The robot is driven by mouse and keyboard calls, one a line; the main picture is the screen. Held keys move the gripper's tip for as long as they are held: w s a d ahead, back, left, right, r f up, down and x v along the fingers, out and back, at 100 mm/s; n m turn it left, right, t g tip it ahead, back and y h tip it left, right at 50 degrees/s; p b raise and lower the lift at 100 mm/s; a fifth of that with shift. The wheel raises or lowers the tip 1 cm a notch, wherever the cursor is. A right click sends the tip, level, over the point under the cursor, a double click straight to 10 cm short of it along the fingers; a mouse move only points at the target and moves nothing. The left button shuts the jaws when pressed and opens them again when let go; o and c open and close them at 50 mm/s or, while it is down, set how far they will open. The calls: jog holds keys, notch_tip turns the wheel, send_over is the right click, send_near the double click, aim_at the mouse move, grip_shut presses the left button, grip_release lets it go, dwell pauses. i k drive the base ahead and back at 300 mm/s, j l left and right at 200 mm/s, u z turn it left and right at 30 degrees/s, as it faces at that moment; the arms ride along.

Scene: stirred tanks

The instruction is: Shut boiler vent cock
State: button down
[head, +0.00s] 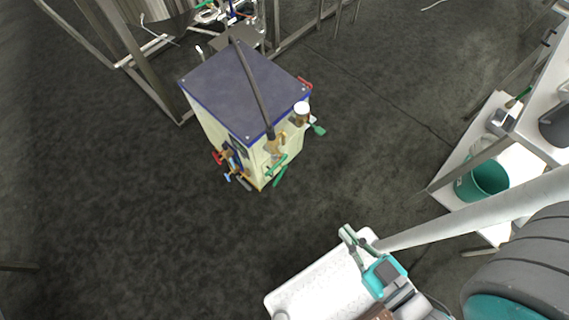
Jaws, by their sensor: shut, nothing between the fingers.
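The boiler (205,117) is a cream box with a dark blue-grey top, standing on the floor left of centre in the head view. Brass fittings (275,146) sit at its near corner. Green handles show there, one sticking out to the right (319,130) and one lower down (277,168). Red (217,157) and blue (229,177) handles are on the left front face. I cannot tell which one is the vent cock, or its setting. My gripper (345,231) is shut and empty, well apart from the boiler, at its lower right.
A dark pipe (253,88) crosses over the boiler's top. A metal frame (150,80) with vessels stands behind it. At right, a white shelf unit (462,165) holds a green bucket (484,180). The dark floor between is mostly clear.

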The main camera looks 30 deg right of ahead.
aim_at(278, 178)
jog(key=i+l+u, duration=0.4)
jog(key=l+u, duration=0.6)
